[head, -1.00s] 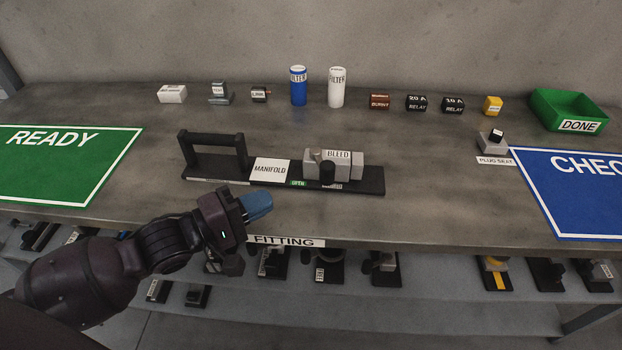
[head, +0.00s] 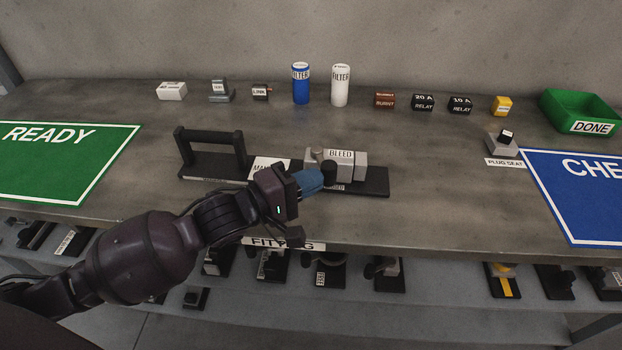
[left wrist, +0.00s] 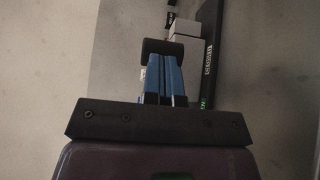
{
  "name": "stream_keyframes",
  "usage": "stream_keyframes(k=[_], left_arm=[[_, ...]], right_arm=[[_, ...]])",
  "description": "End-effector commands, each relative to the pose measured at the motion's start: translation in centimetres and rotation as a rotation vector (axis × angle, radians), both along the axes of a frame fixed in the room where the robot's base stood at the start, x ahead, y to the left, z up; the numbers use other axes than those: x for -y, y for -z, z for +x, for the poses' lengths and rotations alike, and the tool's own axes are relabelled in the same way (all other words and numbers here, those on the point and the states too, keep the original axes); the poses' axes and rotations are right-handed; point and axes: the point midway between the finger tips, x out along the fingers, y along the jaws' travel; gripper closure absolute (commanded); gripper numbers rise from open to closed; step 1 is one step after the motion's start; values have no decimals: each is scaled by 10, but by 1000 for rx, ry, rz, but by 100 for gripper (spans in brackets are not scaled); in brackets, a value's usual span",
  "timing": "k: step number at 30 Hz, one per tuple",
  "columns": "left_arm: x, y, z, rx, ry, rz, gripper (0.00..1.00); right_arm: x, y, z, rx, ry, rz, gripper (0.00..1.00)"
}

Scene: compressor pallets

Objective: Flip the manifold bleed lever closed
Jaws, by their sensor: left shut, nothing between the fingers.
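The manifold (head: 205,169) is a dark base plate with an upright handle at its left and a white label. Its grey block labelled BLEED (head: 341,155) sits at the right end. The dark bleed lever knob (head: 329,170) stands in front of that block, and it also shows in the left wrist view (left wrist: 163,48) just beyond the fingertips. My left gripper (head: 318,180) is shut and empty, its blue fingers at or very close to the knob; I cannot tell whether they touch. In the left wrist view the fingers (left wrist: 163,75) lie together. My arm hides part of the manifold label and the OPEN mark.
A blue filter (head: 301,84), a white filter (head: 340,86), relays and small parts line the back. A green DONE bin (head: 580,113) stands at back right. A green READY mat (head: 60,160) and a blue mat (head: 580,190) flank the manifold. Fittings sit on the lower shelf.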

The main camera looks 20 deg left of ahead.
Motion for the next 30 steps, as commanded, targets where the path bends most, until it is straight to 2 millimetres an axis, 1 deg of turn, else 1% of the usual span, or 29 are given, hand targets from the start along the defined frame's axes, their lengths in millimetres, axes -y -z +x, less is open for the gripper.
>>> stream_keyframes(k=[10,16,21,30], left_arm=[[0,-1,0,1,-2,-1,100],[5,-6,4,8,-35,-5,100],[10,-7,8,9,-75,-5,100],[16,-5,11,5,-136,-4,100]], right_arm=[[0,-2,2,6,-1,0,39],[0,-15,4,26,0,0,39],[-1,-24,3,35,2,1,39],[-3,-33,5,48,3,7,39]])
